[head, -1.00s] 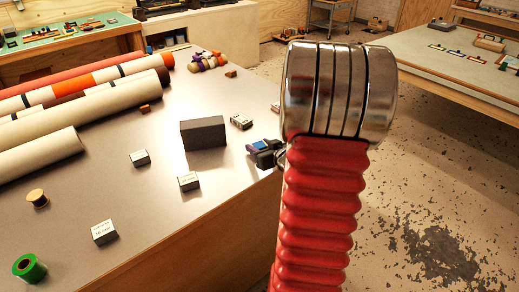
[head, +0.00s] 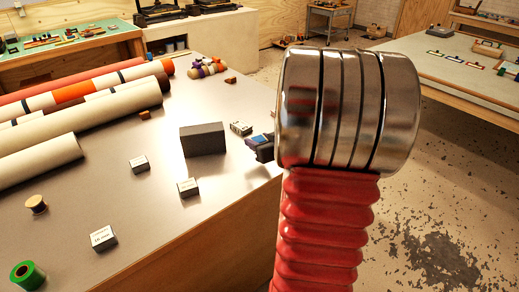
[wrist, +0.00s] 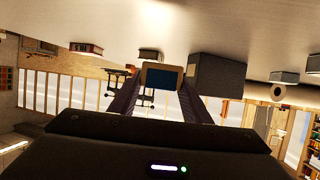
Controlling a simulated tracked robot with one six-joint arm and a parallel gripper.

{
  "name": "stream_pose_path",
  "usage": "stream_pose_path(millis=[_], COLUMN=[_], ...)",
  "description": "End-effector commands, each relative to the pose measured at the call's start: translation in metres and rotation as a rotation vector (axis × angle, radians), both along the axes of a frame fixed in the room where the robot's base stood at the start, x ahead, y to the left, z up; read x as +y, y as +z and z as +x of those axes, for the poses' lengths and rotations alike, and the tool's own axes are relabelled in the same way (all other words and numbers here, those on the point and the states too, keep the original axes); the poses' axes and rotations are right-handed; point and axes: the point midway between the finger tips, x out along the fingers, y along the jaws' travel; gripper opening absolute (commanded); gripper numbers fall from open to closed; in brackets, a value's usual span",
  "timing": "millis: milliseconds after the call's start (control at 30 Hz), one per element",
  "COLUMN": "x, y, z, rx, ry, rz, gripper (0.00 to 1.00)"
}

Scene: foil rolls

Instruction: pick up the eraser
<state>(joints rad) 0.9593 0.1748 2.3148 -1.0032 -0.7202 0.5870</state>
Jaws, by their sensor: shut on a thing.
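The eraser, a small block with a blue face and a pale tan edge, is between the fingers of my gripper (wrist: 163,88) in the wrist view, where its blue face (wrist: 165,80) shows. In the head view my gripper (head: 259,147) is beside the table's right edge, right of a dark grey block. Its blue top (head: 263,138) is the eraser, small and partly hidden by my fingers. My gripper is shut on it. My red and metal arm covers what is right of the gripper.
The dark grey block (head: 203,139) stands close left of my gripper. Small white labelled blocks (head: 241,128) (head: 188,187) (head: 139,164) lie around it. Long rolls (head: 90,108) lie at the left. A green tape roll (head: 27,275) is at the near left.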

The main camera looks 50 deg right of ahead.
Motion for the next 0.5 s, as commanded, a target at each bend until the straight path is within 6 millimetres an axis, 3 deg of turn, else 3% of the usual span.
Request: stream_pose_path(millis=[200,500], x=[-0.001,-0.001], y=[0.035,0.049], z=[0.000,0.000], rx=[-0.002,0.000], ry=[0.000,-0.001], rz=[-0.004,-0.001], gripper=[0.20,0.20])
